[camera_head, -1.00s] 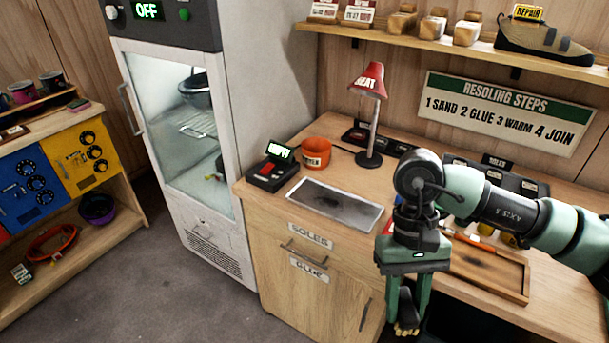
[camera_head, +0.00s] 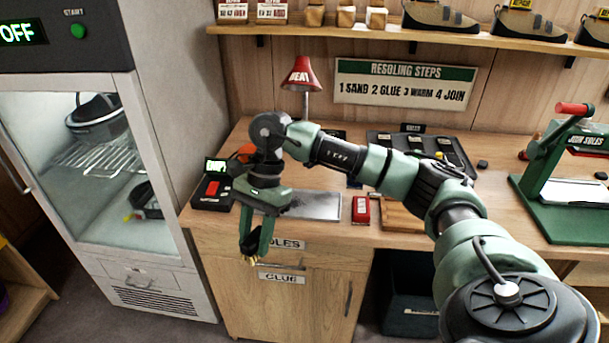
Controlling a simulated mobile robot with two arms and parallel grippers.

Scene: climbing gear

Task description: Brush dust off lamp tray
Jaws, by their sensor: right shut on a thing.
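The lamp tray (camera_head: 316,206) is a flat grey metal sheet on the bench below the red heat lamp (camera_head: 302,75). Its left part is hidden behind my right arm, so its dust is hard to make out. My right gripper (camera_head: 254,246) points down in front of the bench's front edge, left of the tray and apart from it. It is shut on a small dark thing with yellowish tips (camera_head: 248,244), which looks like a brush and is mostly hidden between the fingers. My left gripper is not in view.
A red block (camera_head: 361,209) and a wooden tray (camera_head: 401,217) lie right of the lamp tray. A control box with a lit display (camera_head: 212,190) and a partly hidden orange mug stand left. A green press (camera_head: 570,180) stands far right. The glass-door cabinet (camera_head: 95,180) borders the bench.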

